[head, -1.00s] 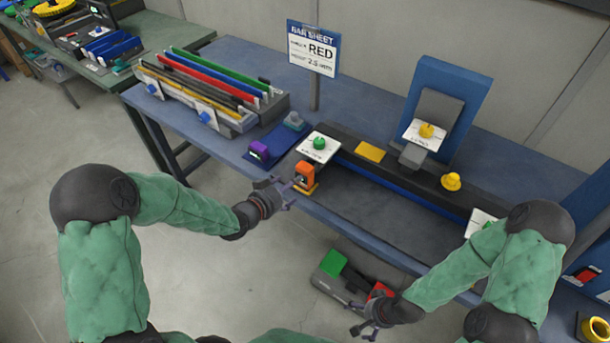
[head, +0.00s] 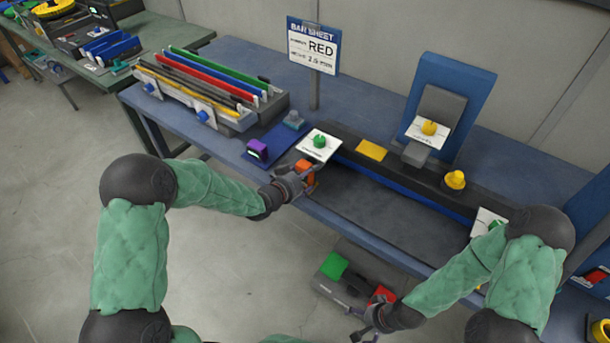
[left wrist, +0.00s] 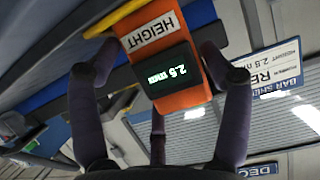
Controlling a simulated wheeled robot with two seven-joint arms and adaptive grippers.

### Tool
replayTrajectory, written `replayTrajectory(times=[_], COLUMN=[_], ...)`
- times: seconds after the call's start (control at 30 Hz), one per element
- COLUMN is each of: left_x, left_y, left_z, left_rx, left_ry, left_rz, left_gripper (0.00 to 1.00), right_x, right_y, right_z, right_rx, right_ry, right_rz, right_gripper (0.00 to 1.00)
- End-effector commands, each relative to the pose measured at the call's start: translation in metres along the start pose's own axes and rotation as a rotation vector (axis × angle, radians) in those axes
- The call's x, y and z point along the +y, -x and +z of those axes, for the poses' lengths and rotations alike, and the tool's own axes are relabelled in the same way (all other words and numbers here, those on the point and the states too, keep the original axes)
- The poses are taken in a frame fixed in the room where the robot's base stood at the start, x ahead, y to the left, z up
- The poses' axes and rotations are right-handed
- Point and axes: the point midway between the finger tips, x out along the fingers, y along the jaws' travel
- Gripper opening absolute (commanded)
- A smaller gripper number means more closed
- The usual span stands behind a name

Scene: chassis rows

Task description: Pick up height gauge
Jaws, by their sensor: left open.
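The height gauge is the orange block (head: 304,171) near the front edge of the blue bench. The left wrist view shows it close up, with an orange body (left wrist: 170,62), a "HEIGHT" label and a lit display that seems to read 2.5 mm. My left gripper (head: 303,176) is at the gauge and hides part of it in the head view. In the left wrist view its dark fingers (left wrist: 165,72) stand open on either side of the orange body; I cannot tell if they touch it. My right gripper (head: 366,333) hangs low in front of the bench, its fingers barely visible.
A purple device (head: 257,149) sits just left of the gauge, and a white card with a green knob (head: 320,141) is behind it. A rack of coloured bars (head: 215,88) and a sign reading RED (head: 314,47) stand further back. A long dark fixture (head: 400,172) lies to the right.

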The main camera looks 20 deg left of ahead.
Motion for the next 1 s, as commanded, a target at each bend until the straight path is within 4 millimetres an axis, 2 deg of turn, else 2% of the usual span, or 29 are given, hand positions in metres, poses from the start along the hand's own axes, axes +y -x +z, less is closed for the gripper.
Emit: replayTrajectory(times=[0.07, 0.1, 0.2, 0.27, 0.67, 0.87, 1.0], left_x=[0.0, 0.0, 0.0, 0.0, -0.001, -0.001, -0.002], left_y=[0.0, 0.0, 0.001, 0.001, 0.006, 0.028, 0.058], left_z=[0.0, 0.0, 0.0, 0.0, -0.003, -0.012, -0.015], left_rx=[0.0, 0.0, -0.001, -0.001, 0.0, 0.0, 0.001], left_ry=[0.0, 0.0, 0.0, 0.0, 0.001, 0.001, 0.001], left_rz=[0.0, 0.0, 0.0, 0.0, -0.001, -0.002, -0.004], left_gripper=[0.78, 0.73, 0.45, 0.3, 0.3, 0.3, 0.3], right_x=[0.0, 0.0, 0.0, 0.0, -0.001, -0.004, -0.007], right_y=[0.0, 0.0, 0.0, 0.0, 0.003, 0.012, 0.021], right_z=[0.0, 0.0, 0.0, 0.0, 0.0, 0.0, 0.001], right_rx=[0.0, 0.0, 0.0, 0.0, 0.0, 0.0, 0.0], right_ry=[0.0, 0.0, 0.0, 0.0, 0.0, 0.0, 0.0], right_rz=[0.0, 0.0, 0.0, 0.0, 0.0, 0.0, 0.0], right_gripper=[1.0, 1.0, 1.0, 1.0, 1.0, 1.0, 1.0])
